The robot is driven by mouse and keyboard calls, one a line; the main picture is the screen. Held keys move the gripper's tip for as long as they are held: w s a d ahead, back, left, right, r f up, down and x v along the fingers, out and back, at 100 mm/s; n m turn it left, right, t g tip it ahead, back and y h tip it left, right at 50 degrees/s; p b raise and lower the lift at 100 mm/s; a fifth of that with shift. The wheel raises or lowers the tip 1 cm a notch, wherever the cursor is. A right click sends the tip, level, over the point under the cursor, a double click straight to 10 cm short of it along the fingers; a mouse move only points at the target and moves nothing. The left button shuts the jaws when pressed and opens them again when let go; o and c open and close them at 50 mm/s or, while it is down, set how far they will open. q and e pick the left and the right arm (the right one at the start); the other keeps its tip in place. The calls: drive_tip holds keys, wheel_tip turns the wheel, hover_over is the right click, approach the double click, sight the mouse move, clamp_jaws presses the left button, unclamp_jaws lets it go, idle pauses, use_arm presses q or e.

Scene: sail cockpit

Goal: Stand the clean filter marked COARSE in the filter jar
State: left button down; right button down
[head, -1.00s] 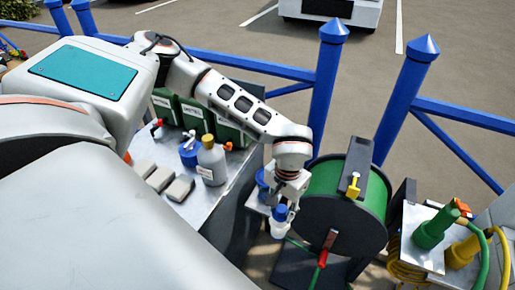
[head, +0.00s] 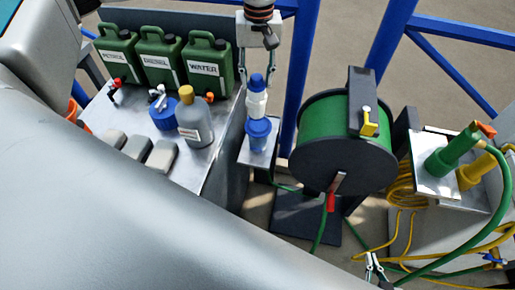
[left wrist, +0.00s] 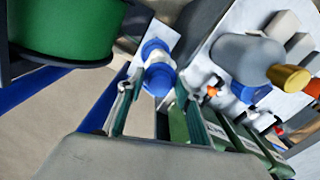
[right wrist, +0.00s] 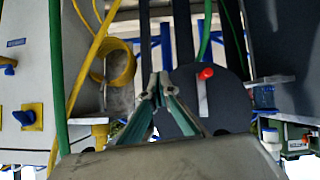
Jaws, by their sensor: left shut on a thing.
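My left gripper (head: 257,80) comes down from the top of the head view, its fingers on either side of a filter with a blue top and white body (head: 257,104). It is shut on this filter. The filter is upright, directly over the blue filter jar (head: 258,135); I cannot tell whether its lower end is inside. In the left wrist view the filter's blue top (left wrist: 158,80) lies between the fingertips, with the jar (left wrist: 155,46) beyond. No COARSE marking is readable. My right gripper (head: 373,260) is empty, its fingertips together (right wrist: 160,80), low near the hoses.
A green hose reel (head: 335,135) stands right of the jar. Left, a metal bench (head: 225,165) holds a grey bottle (head: 194,120), grey blocks (head: 160,156) and green cans (head: 207,68). Green and yellow hoses (head: 490,205) run at the right.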

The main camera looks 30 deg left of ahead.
sight(259, 117)
use_arm(q)
drive_tip(key=shift+w+r+n+b, duration=0.55)
drive_tip(key=shift+w+r+n, duration=0.15)
drive_tip(key=shift+r, duration=0.2)
wheel_tip(259, 117, down, 14)
drive_tip(key=shift+f+b, duration=0.1)
drive_tip(key=shift+b, duration=0.65)
drive_tip(key=shift+w+f, duration=0.1)
drive_tip(key=shift+f, duration=0.35)
wheel_tip(259, 117, down, 4)
drive_tip(key=shift+b, duration=0.3)
drive_tip(key=shift+f, duration=0.1)
drive_tip(key=c, duration=1.4)
unclamp_jaws()
